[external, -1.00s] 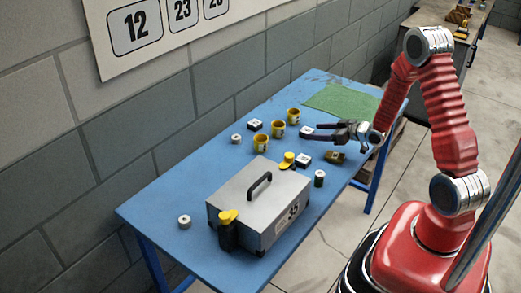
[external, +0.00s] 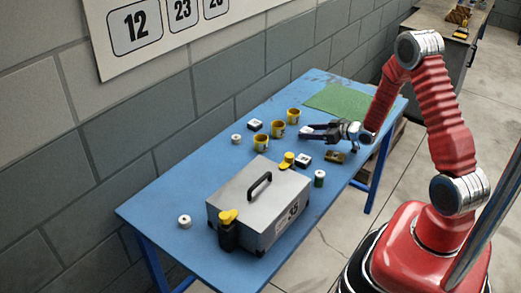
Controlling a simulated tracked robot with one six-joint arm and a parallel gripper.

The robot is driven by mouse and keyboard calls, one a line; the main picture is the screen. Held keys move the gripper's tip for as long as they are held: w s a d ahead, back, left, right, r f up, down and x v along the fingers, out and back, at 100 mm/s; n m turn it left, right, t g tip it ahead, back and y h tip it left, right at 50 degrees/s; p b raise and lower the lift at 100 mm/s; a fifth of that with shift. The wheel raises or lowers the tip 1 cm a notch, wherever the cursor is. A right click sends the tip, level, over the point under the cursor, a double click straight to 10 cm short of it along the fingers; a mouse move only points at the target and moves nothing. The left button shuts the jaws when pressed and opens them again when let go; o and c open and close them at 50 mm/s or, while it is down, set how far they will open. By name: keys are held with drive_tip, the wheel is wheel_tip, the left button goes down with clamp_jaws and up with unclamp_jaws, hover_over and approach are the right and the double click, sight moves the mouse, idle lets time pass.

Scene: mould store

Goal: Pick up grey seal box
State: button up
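A large grey box (external: 240,190) with a black carry handle and a number label stands on the near half of the blue table (external: 170,195). Small dark boxes with pale tops lie farther back: one (external: 255,125) near the wall and one (external: 304,159) behind the large box. I cannot tell for certain which is the seal box. My gripper (external: 308,132) points left over the table's far half, beyond the large box. Its fingers look apart, with a pale patch at their tips; I cannot make out what that patch is.
Yellow cups (external: 278,129) stand left of my gripper. A yellow-topped bottle (external: 228,230) stands at the large box's near corner, and a dark green jar (external: 319,178) at its right. A green mat (external: 342,101) lies at the far end. The table's near left is mostly clear.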

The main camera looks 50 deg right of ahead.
drive_tip(key=c, duration=0.9)
drive_tip(key=shift+r, duration=0.15)
drive_tip(key=shift+r, duration=4.85)
